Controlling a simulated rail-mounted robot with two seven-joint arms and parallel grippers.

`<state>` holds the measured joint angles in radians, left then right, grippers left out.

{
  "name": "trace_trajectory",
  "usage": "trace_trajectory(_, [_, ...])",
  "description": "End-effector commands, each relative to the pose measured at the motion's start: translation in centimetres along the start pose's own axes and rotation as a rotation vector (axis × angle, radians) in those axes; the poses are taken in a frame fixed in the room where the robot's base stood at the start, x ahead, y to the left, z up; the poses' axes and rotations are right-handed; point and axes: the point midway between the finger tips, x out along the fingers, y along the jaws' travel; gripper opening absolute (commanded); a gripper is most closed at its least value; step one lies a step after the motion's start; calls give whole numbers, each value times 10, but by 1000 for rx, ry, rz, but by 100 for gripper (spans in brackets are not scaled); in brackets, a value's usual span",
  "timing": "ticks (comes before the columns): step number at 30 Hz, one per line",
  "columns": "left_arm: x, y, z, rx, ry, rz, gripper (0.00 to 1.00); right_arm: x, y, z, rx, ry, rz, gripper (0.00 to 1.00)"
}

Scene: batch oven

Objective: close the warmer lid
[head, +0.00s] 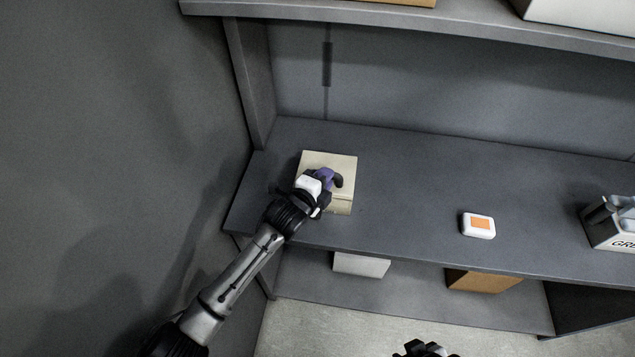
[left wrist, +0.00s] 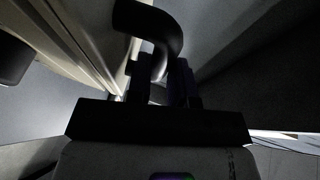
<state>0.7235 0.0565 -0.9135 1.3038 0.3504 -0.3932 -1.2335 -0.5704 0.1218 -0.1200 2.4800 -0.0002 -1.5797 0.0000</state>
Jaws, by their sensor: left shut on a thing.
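The warmer is a beige box (head: 340,207) near the left end of the dark shelf. Its pale top panel, the lid (head: 343,160), shows behind and beside my gripper; I cannot tell how far it stands open. My left gripper (head: 327,178), with purple fingers, is over the warmer and covers much of it. It is shut on a dark curved handle (head: 338,181). In the left wrist view the handle (left wrist: 155,28) bends down between the fingers (left wrist: 160,88), beside a pale panel (left wrist: 82,35).
A white box with an orange face (head: 479,225) lies on the shelf (head: 410,190) to the right. A grey lettered bin (head: 612,233) stands farther right. Below are a white box (head: 360,264) and a brown box (head: 482,281). A side wall is close on the left.

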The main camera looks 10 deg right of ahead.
Motion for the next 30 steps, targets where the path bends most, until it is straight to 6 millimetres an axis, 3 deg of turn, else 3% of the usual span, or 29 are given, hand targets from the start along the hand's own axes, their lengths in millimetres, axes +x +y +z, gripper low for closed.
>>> trace_trajectory(6, [0, 10, 2, 16, -3, -37, 0, 10, -1, 7, 1, -8, -1, 43])
trace_trajectory(22, [-1, 12, 2, 23, -2, -49, 0, 12, -2, 9, 3, -12, -4, 43])
trace_trajectory(23, [-1, 12, 2, 23, -2, -49, 23, 12, -2, 9, 3, -12, -4, 43])
trace_trajectory(26, [-1, 12, 2, 23, -2, -49, 32, 12, -2, 8, 3, -10, -4, 43])
trace_trajectory(30, [-1, 11, 1, 23, -1, -51, 32, 12, -2, 8, 3, -10, -4, 43])
